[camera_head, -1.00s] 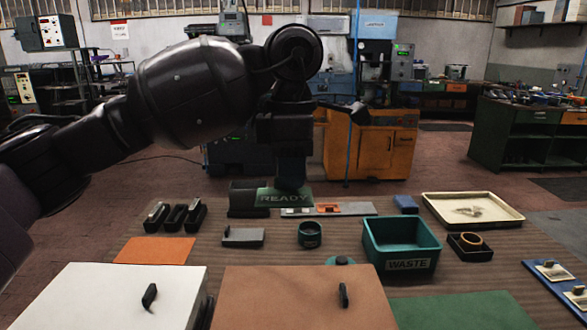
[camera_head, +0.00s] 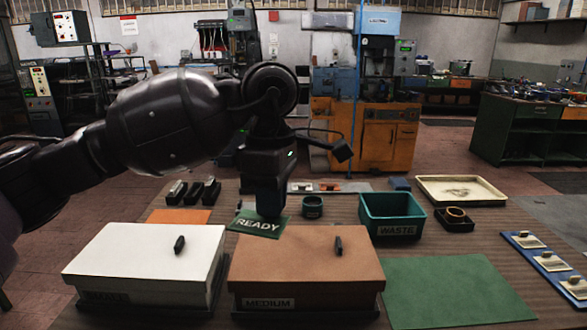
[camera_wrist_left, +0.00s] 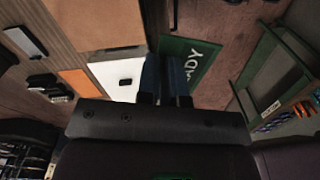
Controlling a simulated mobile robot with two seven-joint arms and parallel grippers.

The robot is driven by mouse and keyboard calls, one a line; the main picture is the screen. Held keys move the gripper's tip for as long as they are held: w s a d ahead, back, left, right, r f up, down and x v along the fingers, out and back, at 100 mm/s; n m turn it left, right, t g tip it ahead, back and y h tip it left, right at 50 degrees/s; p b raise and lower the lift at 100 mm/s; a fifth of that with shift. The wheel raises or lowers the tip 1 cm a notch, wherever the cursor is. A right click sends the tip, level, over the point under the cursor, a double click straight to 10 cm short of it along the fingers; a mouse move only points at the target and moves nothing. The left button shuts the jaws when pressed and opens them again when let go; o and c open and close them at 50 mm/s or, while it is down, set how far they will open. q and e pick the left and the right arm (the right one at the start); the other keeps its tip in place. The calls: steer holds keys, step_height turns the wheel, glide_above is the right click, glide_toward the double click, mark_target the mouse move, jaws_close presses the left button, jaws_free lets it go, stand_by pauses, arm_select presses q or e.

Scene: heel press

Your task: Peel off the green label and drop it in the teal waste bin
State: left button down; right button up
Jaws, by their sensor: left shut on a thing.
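The green label (camera_head: 258,223), printed READY, hangs tilted in my left gripper (camera_head: 268,210) above the table, behind the gap between the white and brown boxes. The left gripper is shut on it. The left wrist view also shows the label (camera_wrist_left: 190,62) between the dark blue fingers (camera_wrist_left: 166,76). The teal waste bin (camera_head: 397,231), marked WASTE, stands to the right of the gripper, well apart from the label. The bin's upper opening faces up and looks empty. My right gripper is not in view.
A white box (camera_head: 150,250) and a brown MEDIUM box (camera_head: 305,258) stand in front. A green mat (camera_head: 450,290) lies front right.

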arm_select(q)
steer(key=s+a+f+m, duration=0.2)
steer(key=a+f+m, duration=0.5)
steer(key=f, duration=0.4)
steer(key=s+a+f+m, duration=0.2)
steer(key=a+f+m, duration=0.6)
steer(key=a+f, duration=0.2)
steer(key=shift+s+a+f, duration=0.15)
steer(key=shift+f, duration=0.8)
steer(key=shift+a, duration=0.1)
